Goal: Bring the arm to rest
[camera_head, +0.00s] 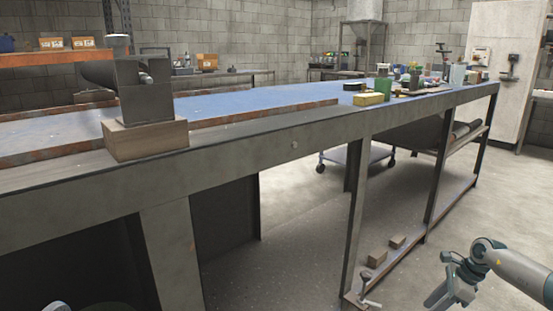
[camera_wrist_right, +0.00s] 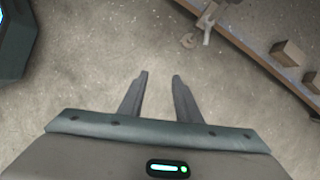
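My right arm comes in from the lower right in the head view, with its gripper (camera_head: 440,294) low over the floor in front of the workbench. In the right wrist view, my right gripper (camera_wrist_right: 160,76) has its two fingers apart, with only bare floor between and beyond them. It holds nothing and touches nothing there. My left gripper is not in view; only dark curved parts that may be my left arm show at the bottom left edge of the head view.
A long metal workbench (camera_head: 270,142) with a blue top crosses the head view. A dark vise-like block (camera_head: 145,90) on a wooden base (camera_head: 146,139) stands at its left. Wood blocks (camera_head: 377,258) lie on the lower shelf, also seen in the wrist view (camera_wrist_right: 288,52).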

